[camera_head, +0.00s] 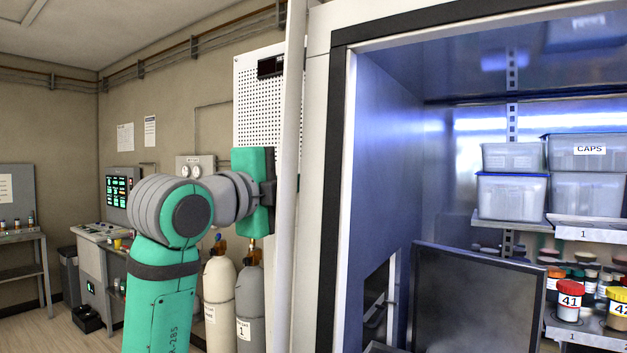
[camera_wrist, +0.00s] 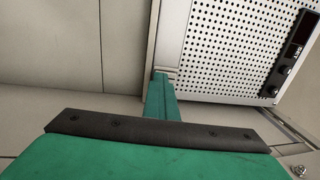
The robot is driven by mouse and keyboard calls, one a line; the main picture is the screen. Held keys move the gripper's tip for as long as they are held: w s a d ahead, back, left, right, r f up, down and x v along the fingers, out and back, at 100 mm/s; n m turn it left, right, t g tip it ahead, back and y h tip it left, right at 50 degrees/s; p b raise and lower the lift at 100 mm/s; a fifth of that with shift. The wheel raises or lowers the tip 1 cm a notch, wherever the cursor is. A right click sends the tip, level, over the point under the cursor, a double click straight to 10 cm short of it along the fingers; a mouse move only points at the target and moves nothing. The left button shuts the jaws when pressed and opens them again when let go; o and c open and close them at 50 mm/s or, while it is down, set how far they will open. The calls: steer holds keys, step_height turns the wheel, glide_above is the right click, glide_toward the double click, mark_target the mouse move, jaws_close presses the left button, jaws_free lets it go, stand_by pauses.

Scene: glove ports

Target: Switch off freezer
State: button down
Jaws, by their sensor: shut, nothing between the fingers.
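The freezer is probably the white cabinet (camera_head: 316,200) at the right in the head view, with a dark seal and a blue-lit interior. A white perforated panel (camera_head: 262,115) stands left of it, with a dark control strip (camera_head: 270,67) near its top. In the wrist view, the panel (camera_wrist: 225,45) fills the upper right and the strip (camera_wrist: 298,35) shows a small display and round dark knobs (camera_wrist: 276,80). My gripper (camera_wrist: 160,76) is shut and empty, its tip apart from the knobs in the picture. In the head view its far end is hidden behind a pale upright edge.
A pale upright slab (camera_head: 291,200) stands close to my wrist. Two gas cylinders (camera_head: 219,290) stand below my arm. Inside the cabinet are lidded tubs (camera_head: 512,197), jars (camera_head: 571,302) and a dark framed panel (camera_head: 470,300). A console (camera_head: 117,190) stands farther left.

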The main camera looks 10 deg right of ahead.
steer(key=shift+w+d, duration=0.2)
steer(key=shift+d, duration=0.1)
steer(key=v, duration=1.4)
steer(key=shift+s+a+f, duration=0.2)
steer(key=shift+a, duration=0.15)
